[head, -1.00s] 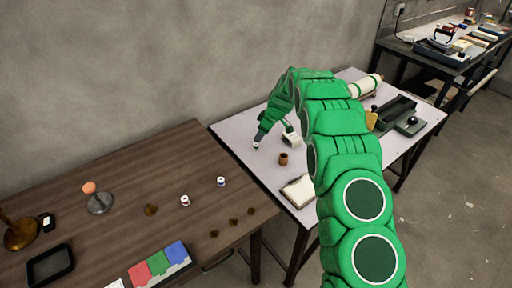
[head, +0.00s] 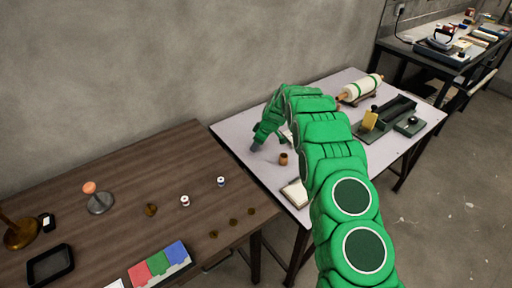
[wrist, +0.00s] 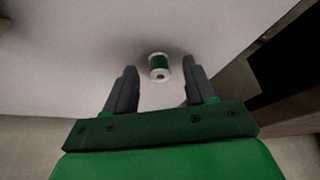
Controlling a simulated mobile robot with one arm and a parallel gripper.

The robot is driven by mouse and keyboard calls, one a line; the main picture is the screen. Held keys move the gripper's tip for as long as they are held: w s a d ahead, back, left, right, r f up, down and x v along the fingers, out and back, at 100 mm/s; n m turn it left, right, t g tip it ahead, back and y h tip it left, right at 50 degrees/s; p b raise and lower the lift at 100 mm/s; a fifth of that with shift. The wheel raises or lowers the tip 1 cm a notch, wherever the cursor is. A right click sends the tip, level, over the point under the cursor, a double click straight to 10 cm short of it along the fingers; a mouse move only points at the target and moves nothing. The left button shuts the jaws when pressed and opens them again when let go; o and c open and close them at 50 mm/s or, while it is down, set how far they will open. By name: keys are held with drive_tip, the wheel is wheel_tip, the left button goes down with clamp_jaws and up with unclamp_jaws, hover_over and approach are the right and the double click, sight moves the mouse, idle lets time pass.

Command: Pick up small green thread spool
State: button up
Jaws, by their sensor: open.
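The small green thread spool (wrist: 158,67), with pale ends and green thread, is on the light tabletop in the wrist view. It lies ahead of my gripper (wrist: 160,75), between the lines of its two dark fingers and near the right fingertip. The fingers are apart with nothing held between them. In the head view my gripper (head: 257,146) points down over the left part of the light table (head: 232,131). The green spool cannot be made out there.
A brown spool-like piece (head: 283,159) and a pale pad (head: 296,193) stand near my gripper on the light table. A white roll (head: 361,88) and a dark tray (head: 391,112) are further right. The brown wooden table (head: 120,180) adjoins on the left, with several small items.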

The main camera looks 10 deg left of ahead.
drive_tip(key=shift+c, duration=0.3)
clamp_jaws()
